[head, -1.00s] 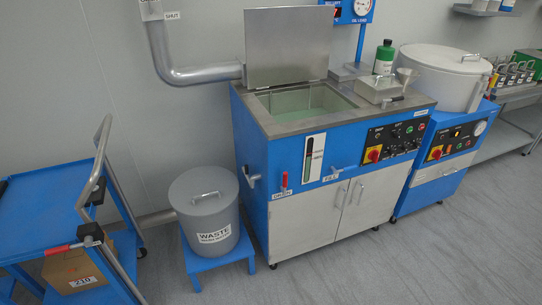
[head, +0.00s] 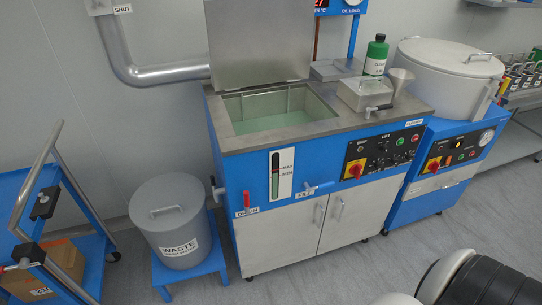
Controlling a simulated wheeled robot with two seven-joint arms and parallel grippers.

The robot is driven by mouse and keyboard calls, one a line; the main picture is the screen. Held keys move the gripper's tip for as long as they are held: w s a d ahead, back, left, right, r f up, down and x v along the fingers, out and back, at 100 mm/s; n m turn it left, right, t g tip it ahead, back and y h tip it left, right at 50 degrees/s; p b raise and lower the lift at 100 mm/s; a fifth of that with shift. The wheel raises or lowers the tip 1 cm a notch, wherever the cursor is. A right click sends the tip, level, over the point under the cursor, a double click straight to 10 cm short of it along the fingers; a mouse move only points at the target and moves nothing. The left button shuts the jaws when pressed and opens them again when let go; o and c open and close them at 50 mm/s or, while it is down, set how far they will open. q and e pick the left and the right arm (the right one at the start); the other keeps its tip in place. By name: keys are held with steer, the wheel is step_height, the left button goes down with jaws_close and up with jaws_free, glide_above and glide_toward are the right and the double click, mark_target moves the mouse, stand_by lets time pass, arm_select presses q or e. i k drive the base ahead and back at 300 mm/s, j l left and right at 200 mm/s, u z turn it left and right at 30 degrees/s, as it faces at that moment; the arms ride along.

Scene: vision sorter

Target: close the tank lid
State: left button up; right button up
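The tank lid (head: 258,45) is a flat grey metal plate. It stands raised and nearly upright along the back edge of the tank opening, and its top is cut off by the frame. The tank (head: 270,118) is open in the metal top of a blue cabinet, with pale green liquid inside. Neither of my grippers shows. A rounded black and white part at the lower right appears to be my own arm.
A grey waste bin (head: 174,233) stands on a blue stool left of the cabinet. A blue cart (head: 88,225) is at the far left. Floor in front is clear.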

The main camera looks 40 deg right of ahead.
mark_target(251, 42)
steer(key=l+u, duration=0.1)
steer(key=l, duration=1)
steer(key=l+u, duration=0.15)
steer(key=l, duration=0.9)
steer(key=l+u, duration=0.1)
steer(key=l, duration=1)
steer(key=k+l+u, duration=0.1)
steer(key=l, duration=0.95)
steer(key=i+j+z, duration=0.1)
steer(key=j+z, duration=0.15)
steer(key=z, duration=0.15)
steer(key=j+z, duration=0.25)
steer(key=z, duration=0.15)
steer(key=i+j+z, duration=0.1)
steer(key=j+z, duration=0.3)
steer(key=l, duration=0.1)
